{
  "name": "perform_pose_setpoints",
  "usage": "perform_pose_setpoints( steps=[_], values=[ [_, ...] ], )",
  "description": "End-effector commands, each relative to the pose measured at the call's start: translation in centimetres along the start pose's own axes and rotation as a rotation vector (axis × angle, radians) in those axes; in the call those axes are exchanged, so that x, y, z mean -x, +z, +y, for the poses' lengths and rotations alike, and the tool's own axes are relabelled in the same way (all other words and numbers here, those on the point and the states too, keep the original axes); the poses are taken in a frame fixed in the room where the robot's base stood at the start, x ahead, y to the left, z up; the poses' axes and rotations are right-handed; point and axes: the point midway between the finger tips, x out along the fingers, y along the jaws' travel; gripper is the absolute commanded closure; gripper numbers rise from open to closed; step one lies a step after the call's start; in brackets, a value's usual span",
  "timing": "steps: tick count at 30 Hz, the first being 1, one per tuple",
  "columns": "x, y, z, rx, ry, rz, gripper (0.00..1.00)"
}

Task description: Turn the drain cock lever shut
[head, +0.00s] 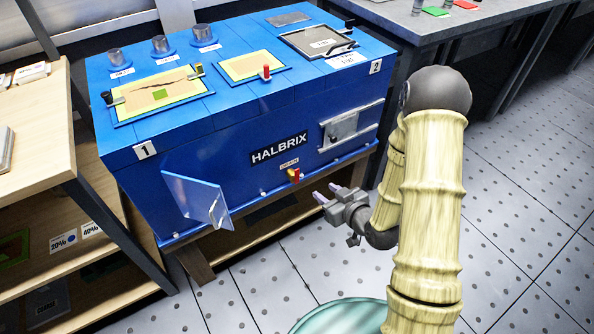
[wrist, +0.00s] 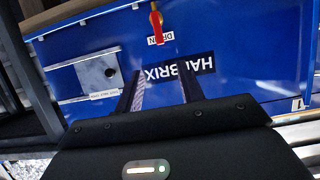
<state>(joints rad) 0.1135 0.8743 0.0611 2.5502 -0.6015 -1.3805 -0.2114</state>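The drain cock lever (head: 294,175) is a small red handle with some yellow at the lower front edge of the blue HALBRIX machine (head: 225,165), just under a DRAIN label. In the wrist view, which is upside down, the lever (wrist: 157,28) shows at the top, pointing along the picture's height. My gripper (head: 325,192) is in front of the machine, to the right of the lever and apart from it. In the wrist view its two fingers (wrist: 163,78) are spread with nothing between them; the lever lies beyond their tips.
An open blue flap (head: 198,200) sticks out from the machine's front, left of the lever. A metal latch plate (head: 345,127) is on the right of the front. A wooden shelf (head: 65,210) stands at left, a grey table (head: 430,22) at back right. Floor (head: 270,295) in front is clear.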

Motion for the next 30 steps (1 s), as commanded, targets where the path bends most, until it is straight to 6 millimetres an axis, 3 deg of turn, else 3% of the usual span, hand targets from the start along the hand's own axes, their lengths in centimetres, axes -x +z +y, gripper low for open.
perform_pose_setpoints(
  steps=[8, 13, 30],
  values=[
    [-0.1, 0.0, 0.1, 0.001, 0.001, -0.001, 0.62],
    [-1.4, 0.1, 0.1, 0.003, 0.003, -0.001, 0.62],
    [-11.2, 0.2, -0.1, 0.004, -0.001, 0.0, 0.62]
  ],
)
